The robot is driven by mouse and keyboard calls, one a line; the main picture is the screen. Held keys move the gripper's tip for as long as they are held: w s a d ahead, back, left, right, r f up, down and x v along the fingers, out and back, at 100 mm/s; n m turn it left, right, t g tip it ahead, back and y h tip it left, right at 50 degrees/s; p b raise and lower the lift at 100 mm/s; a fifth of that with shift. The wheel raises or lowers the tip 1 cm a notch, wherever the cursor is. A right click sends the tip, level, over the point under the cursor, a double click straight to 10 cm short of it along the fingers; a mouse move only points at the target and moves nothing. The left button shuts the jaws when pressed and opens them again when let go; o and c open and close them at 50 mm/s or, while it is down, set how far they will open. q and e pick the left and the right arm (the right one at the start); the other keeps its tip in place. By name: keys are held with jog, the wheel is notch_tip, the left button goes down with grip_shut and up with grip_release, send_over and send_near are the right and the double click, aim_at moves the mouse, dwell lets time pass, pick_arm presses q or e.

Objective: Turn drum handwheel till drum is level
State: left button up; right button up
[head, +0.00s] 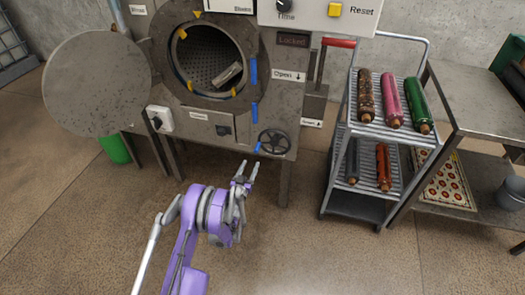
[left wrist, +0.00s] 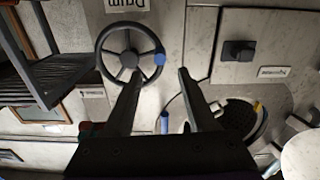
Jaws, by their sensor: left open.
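The dark, spoked drum handwheel (head: 274,142) is on the lower right front of the grey machine. It also shows in the left wrist view (left wrist: 129,70), with a blue mark on its rim (left wrist: 159,59). The perforated drum (head: 205,62) sits inside the round opening, with yellow marks around its rim; I cannot tell whether it is level. My left gripper (head: 249,164) is open and empty, just below and left of the handwheel. In the left wrist view its fingers (left wrist: 160,72) point toward the wheel, one fingertip overlapping it; contact cannot be told. My right gripper is not in view.
The round door (head: 97,83) stands open at the left. Blue tape strips (head: 253,72) mark the machine front. A red-handled lever (head: 338,43) is to the right. A metal cart (head: 334,190) with rolled rugs stands right of it. The floor in front is clear.

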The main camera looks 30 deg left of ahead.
aim_at(257, 149)
pick_arm(q)
jog(key=x, duration=1)
jog(key=shift+w+a+r+b, duration=0.1)
jog(key=shift+w+b, duration=0.15)
jog(key=shift+b, duration=0.15)
grip_shut()
dwell(0.9)
